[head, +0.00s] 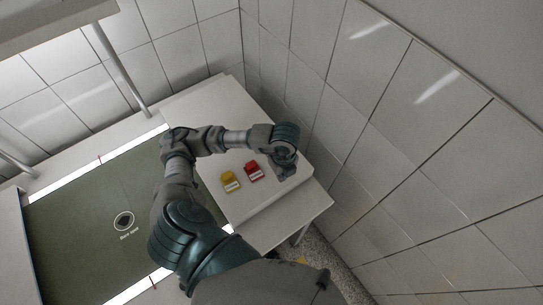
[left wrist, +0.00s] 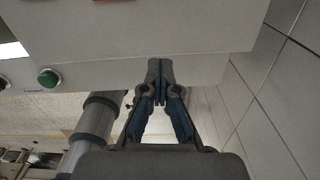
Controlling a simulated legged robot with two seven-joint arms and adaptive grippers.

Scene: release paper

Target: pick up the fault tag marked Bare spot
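Two small tags with white labels lie on the white side table: a yellow tag (head: 231,182) and a red tag (head: 253,171). Their print is too small to read, so I cannot tell which is marked Bare spot. My left gripper (head: 284,177) is to the right of the red tag, apart from both tags. In the left wrist view, the left gripper (left wrist: 160,82) has its fingertips together with nothing visible between them. A red edge, probably the red tag (left wrist: 112,1), is cut off at the top of that view. My right gripper is not in view.
The white side table (head: 200,105) stands against the tiled wall (head: 365,140). A green sheet (head: 80,215) on the left bears a circled dark spot (head: 124,221) with a small caption. A green button (left wrist: 48,78) is on a pale panel face in the left wrist view.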

